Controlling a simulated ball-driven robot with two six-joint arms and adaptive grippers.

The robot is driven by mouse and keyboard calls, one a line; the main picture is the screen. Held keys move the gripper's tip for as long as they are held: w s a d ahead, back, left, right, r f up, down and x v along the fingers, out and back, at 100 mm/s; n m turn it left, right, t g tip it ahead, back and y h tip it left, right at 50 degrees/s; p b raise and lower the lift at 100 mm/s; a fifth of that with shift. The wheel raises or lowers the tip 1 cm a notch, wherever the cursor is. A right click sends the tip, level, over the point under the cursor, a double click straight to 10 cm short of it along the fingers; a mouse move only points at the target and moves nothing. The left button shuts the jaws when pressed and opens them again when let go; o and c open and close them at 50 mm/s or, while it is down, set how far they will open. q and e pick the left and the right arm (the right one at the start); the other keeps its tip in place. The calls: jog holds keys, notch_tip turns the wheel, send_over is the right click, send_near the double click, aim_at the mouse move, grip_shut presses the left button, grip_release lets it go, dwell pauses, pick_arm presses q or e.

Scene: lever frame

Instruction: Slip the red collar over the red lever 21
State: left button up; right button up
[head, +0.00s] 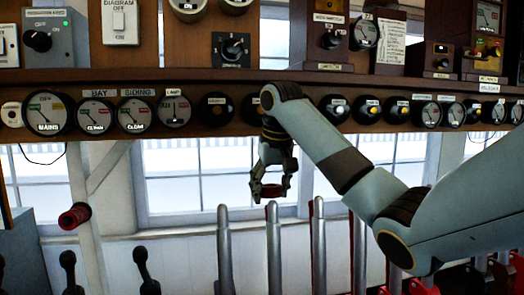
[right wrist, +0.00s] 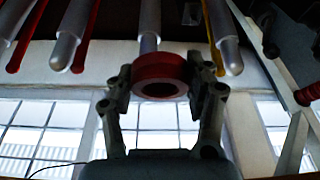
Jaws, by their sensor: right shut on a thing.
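My right gripper (head: 270,188) is shut on the red collar (head: 272,191), a short ring, above the row of levers. In the right wrist view the collar (right wrist: 160,68) sits between the two fingers (right wrist: 160,88), its hole showing. A silver-handled lever (head: 274,245) stands just below the collar in the head view. In the right wrist view a silver lever end (right wrist: 150,25) shows right beyond the collar's rim; I cannot tell whether they touch. The collar is not seen around any lever. No number is readable on the levers, so lever 21 cannot be singled out. My left gripper is not in view.
Other silver levers (head: 224,245) (head: 318,240) stand close on both sides. A shelf with round dials (head: 98,115) runs behind and above the gripper. A red-ended peg (head: 75,215) sticks out from a white post at left, above short black handles (head: 141,262).

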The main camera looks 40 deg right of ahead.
aim_at(274, 203)
jog(key=d+r, duration=0.1)
jog(key=w+d+r+m+p, duration=0.1)
jog(key=r, duration=0.1)
jog(key=shift+r, duration=0.1)
jog(key=shift+w+d+f, duration=0.2)
jog(key=shift+w+f, duration=0.15)
jog(key=shift+f, duration=0.3)
jog(key=shift+w+d+f, duration=0.2)
jog(key=shift+w+f, duration=0.1)
jog(key=shift+f, duration=0.35)
jog(key=shift+w+d+f, duration=0.2)
jog(key=shift+w+f, duration=0.15)
jog(key=shift+f, duration=0.3)
jog(key=shift+s, duration=0.15)
jog(key=shift+a+f, duration=0.1)
jog(key=shift+f, duration=0.15)
jog(key=shift+s+a+f, duration=0.1)
jog(key=shift+s+f, duration=0.1)
jog(key=shift+f, duration=0.9)
jog(key=shift+s+a+f, duration=0.1)
jog(key=shift+s+f, duration=0.05)
jog(key=shift+f, duration=0.95)
jog(key=shift+s+f, duration=0.1)
jog(key=shift+f, duration=0.4)
jog(key=o, duration=1.2)
jog(key=shift+c, duration=0.2)
